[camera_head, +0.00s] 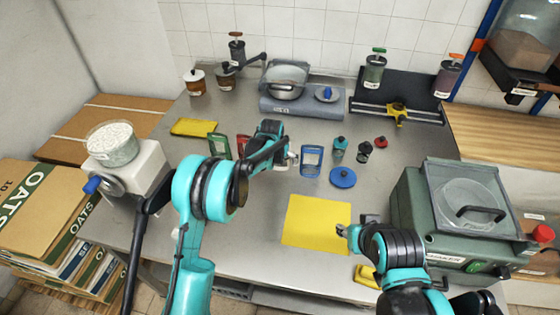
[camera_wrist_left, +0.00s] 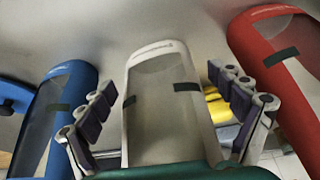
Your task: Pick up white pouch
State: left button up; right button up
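The white pouch (camera_wrist_left: 160,90), with a grey window and dark tabs, stands between the fingers of my left gripper (camera_wrist_left: 165,115) in the left wrist view. The fingers are spread, one on each side of it, and I see no clear contact. In the head view my left gripper (camera_head: 291,158) is over the table between the red and blue pouches, and the arm mostly hides the white pouch. My right gripper (camera_head: 345,231) is at the right edge of the yellow mat; its fingers are too small to judge.
A blue pouch (camera_head: 312,147) is close on one side, a red pouch (camera_head: 242,139) on the other, and a green pouch (camera_head: 214,136) beyond it. Small jars (camera_head: 340,148), a blue lid (camera_head: 343,178) and a green machine (camera_head: 410,212) are to the right. The yellow mat (camera_head: 312,215) is bare.

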pick_arm(q)
jog(key=c, duration=1.1)
